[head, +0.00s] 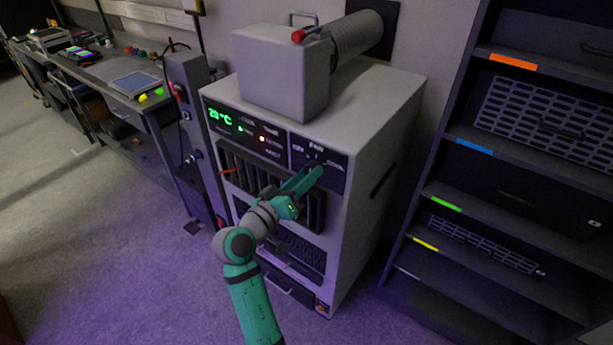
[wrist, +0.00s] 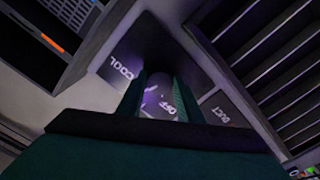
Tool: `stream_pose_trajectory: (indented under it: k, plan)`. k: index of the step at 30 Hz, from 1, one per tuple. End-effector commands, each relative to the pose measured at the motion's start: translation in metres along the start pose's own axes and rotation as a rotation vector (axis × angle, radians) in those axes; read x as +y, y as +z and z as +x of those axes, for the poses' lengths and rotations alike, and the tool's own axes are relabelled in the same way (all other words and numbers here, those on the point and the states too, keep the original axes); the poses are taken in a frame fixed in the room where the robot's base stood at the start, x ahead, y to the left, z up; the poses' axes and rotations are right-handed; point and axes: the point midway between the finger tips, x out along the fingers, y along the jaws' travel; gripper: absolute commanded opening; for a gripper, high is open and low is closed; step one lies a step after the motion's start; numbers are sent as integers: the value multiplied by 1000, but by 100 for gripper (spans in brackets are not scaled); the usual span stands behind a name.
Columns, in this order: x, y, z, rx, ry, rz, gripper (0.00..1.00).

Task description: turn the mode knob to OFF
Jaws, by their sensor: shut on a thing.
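The mode knob sits on the dark control panel (head: 334,178) at the upper front of the grey cabinet. My gripper (head: 314,172) reaches up to this panel and hides most of the knob in the head view. In the wrist view, my two green fingers (wrist: 161,90) close on the knob (wrist: 157,86), which shows only in part between them. The OFF label (head: 298,149) is at the upper left of the panel, FAN is top middle and COOL (head: 335,163) is at the right. I cannot tell exactly where the pointer is aimed.
The cabinet (head: 365,125) carries a green-lit temperature display (head: 220,117) and dark vertical louvres below. A grey box (head: 282,75) with a ribbed duct (head: 357,33) stands on top. A dark shelf rack (head: 505,150) is at the right; a workbench (head: 110,75) is at the left.

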Motion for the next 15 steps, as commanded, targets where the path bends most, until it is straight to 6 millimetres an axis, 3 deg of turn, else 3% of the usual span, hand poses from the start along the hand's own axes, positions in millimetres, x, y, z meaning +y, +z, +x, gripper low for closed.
stream_pose_trajectory:
  k: [15]
  plan:
    - [1,0,-1,0,-1,-490,10]
